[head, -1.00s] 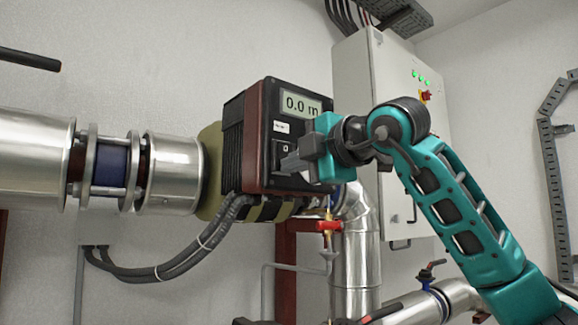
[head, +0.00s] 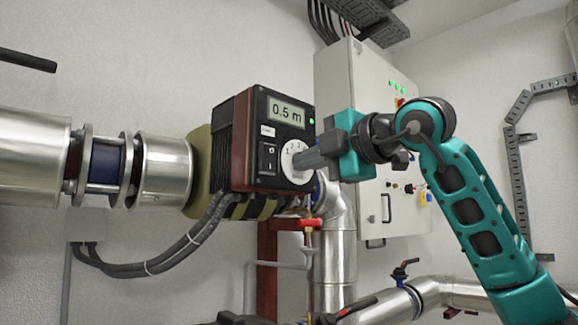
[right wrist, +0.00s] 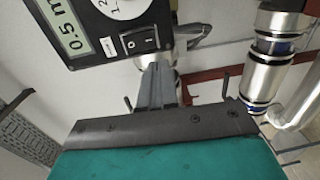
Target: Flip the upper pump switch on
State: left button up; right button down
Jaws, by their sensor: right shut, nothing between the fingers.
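The upper pump's control box (head: 236,140) has a dark front with a display (head: 287,112) reading 0.5 m. A green light (head: 311,121) glows on its right edge. The black rocker switch (head: 268,157) sits left of a white round dial (head: 296,161); the switch also shows in the right wrist view (right wrist: 139,40), with its 0 and I marks. My right gripper (head: 300,160) is shut and empty. Its fingertips overlap the dial in the head view, right of the switch. In the right wrist view the fingertips (right wrist: 156,68) are just below the switch; I cannot tell contact.
A grey cabinet (head: 345,90) with lights and knobs stands behind my right arm. Thick silver pipes (head: 165,172) run left of the pump. Black cables (head: 180,245) hang below it. A red-handled valve (head: 296,224) and more pipes are below.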

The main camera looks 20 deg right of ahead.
pick_arm(q)
jog(key=shift+w+d+r+b, duration=0.25)
jog(key=shift+w+d+b, duration=0.2)
jog(key=shift+w+d, duration=0.3)
pick_arm(e)
jog(key=s+d+f, duration=0.1)
jog(key=s+d, duration=0.1)
jog(key=s, duration=0.3)
jog(key=shift+s+d, duration=0.25)
jog(key=shift+d, duration=0.1)
pick_arm(q)
jog(key=shift+s+a, duration=0.1)
jog(key=shift+a, duration=0.05)
